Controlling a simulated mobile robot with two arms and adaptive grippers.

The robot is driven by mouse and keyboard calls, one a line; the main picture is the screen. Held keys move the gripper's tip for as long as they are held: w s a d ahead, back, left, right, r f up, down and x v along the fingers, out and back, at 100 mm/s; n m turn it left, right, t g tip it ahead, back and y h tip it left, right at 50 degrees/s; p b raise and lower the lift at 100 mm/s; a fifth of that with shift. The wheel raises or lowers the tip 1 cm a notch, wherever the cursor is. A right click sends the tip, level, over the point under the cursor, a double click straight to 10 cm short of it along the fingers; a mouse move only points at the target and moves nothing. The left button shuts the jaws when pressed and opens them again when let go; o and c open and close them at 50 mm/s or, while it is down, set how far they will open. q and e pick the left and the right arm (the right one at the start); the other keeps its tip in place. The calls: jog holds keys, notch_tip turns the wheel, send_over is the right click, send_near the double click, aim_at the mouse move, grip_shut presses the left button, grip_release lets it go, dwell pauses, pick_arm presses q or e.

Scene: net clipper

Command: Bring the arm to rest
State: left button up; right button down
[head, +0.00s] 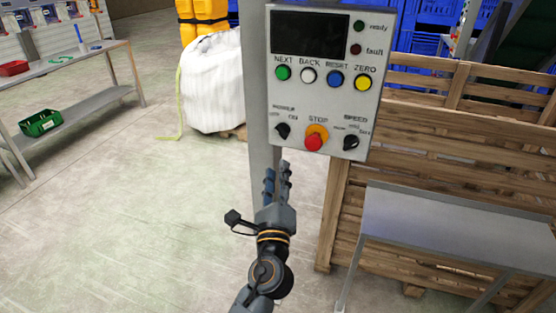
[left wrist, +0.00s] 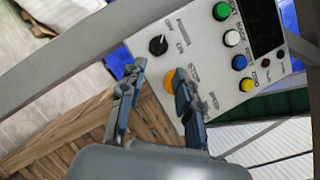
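My left gripper (head: 277,178) is raised in front of the grey post, just below the control panel (head: 352,105) in the head view. Its two fingers are apart in the left wrist view (left wrist: 158,95), with nothing seen held between them. The panel carries a dark screen, green, white, blue and yellow buttons, two black knobs and a red stop button (head: 314,143) on an orange collar. In the left wrist view the orange collar (left wrist: 169,79) shows between the fingers, partly hidden by one finger. Contact with the panel cannot be made out. My right gripper is out of view.
A wooden slatted crate (head: 455,135) stands right of the post, with a grey table (head: 450,222) before it. A white bulk bag (head: 212,85) stands behind. A grey bench (head: 85,95) with a green bin (head: 40,123) is at left. The floor between is clear.

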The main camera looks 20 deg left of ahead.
pick_arm(q)
jog(key=shift+s+d+f, duration=0.1)
jog(key=shift+s, duration=0.3)
notch_tip(320, 180, down, 24)
jog(key=d+n+g+h, duration=0.2)
jog(key=n+g+h, duration=0.1)
jog(key=g+h, duration=0.15)
jog(key=s+a+f+n+g, duration=0.15)
jog(key=s+f, duration=0.25)
jog(key=f, duration=0.5)
jog(key=s+f+n+g, duration=0.2)
jog(key=s+f+g, duration=0.15)
jog(key=f, duration=0.55)
jog(key=s+a+f+n+g, duration=0.3)
jog(key=s+f+n+g, duration=0.3)
jog(key=s+f, duration=1.15)
jog(key=s+a+f+n+g, duration=0.1)
jog(key=s+f+n, duration=0.1)
jog(key=s, duration=0.6)
jog(key=s+a+f+n+g, duration=0.1)
jog(key=s+a+f+n, duration=0.1)
jog(key=s, duration=0.5)
jog(key=s+a+f+n+g, duration=0.1)
jog(key=s+f+n, duration=0.2)
jog(key=s, duration=0.5)
jog(key=shift+s+a+f+n+g+h, duration=0.25)
jog(key=shift+s+f+n+g+h, duration=0.15)
jog(key=shift+n, duration=0.35)
jog(key=shift+w, duration=0.1)
